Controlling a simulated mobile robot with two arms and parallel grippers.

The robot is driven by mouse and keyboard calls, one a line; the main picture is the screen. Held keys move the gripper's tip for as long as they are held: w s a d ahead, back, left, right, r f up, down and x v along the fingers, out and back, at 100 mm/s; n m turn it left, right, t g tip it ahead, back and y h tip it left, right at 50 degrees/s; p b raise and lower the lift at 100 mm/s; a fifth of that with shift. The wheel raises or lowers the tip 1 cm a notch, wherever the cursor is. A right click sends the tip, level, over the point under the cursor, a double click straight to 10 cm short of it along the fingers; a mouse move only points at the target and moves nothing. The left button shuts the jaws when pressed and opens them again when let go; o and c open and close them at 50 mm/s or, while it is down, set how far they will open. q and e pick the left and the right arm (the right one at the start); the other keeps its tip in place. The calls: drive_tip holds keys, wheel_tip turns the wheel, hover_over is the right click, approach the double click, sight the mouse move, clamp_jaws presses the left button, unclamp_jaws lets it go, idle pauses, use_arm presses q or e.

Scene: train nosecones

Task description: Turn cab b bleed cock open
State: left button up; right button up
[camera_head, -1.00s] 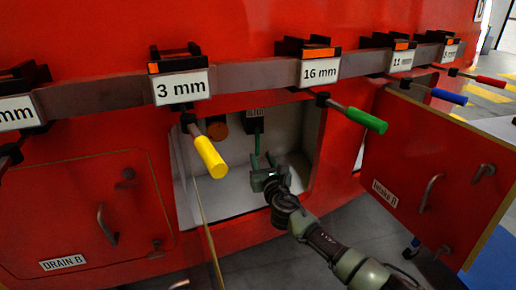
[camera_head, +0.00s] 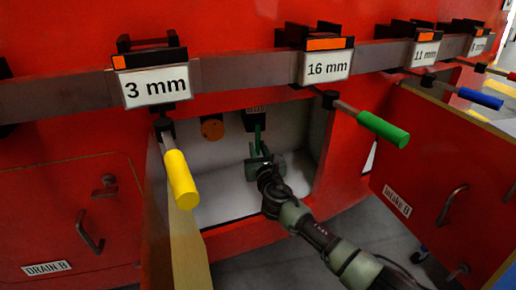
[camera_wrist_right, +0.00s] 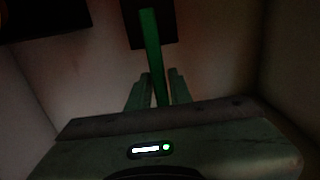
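A green lever (camera_head: 258,138) hangs from a dark block (camera_head: 254,120) at the back of an open white recess in the red nose. In the right wrist view the green lever (camera_wrist_right: 151,50) slants down from a dark plate and its lower end lies between my two fingers. My right gripper (camera_head: 262,157) is inside the recess. In its wrist view the fingers (camera_wrist_right: 158,92) stand apart on either side of the lever, with narrow gaps; contact is not clear. The block's small label is unreadable. My left gripper is not in view.
A grey rail with size tags crosses above the recess. A yellow-handled tool (camera_head: 180,180) and a green-handled tool (camera_head: 382,128) hang from it. An open "Intake" door (camera_head: 450,190) stands right; a tan panel (camera_head: 185,245) borders the recess left. A shut "DRAIN B" door (camera_head: 70,215) is further left.

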clamp_jaws()
idle(1.1)
